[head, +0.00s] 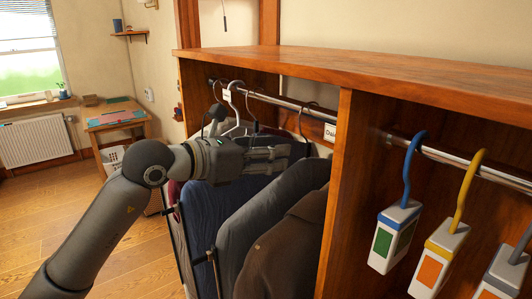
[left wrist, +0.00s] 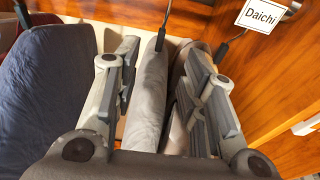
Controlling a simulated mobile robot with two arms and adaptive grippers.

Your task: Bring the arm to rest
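My left arm comes in from the left in the head view, and its gripper (head: 268,158) is stretched out in front of the left closet section. It is level with the tops of the hanging jackets and just below the metal rail. In the left wrist view the two fingers of the left gripper (left wrist: 160,92) stand well apart. A grey garment (left wrist: 148,95) shows between them, beyond the fingers, and I cannot tell whether it touches them. Nothing is clamped. My right gripper is in neither view.
A wooden closet (head: 345,62) has a divider and metal rail (head: 285,102). A dark blue jacket (head: 215,222), a grey one (head: 275,210) and a brown one (head: 290,250) hang left. Tags on blue and yellow hooks hang right. A name card (left wrist: 265,14) reads "Daichi". Floor (head: 135,255) is clear at left.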

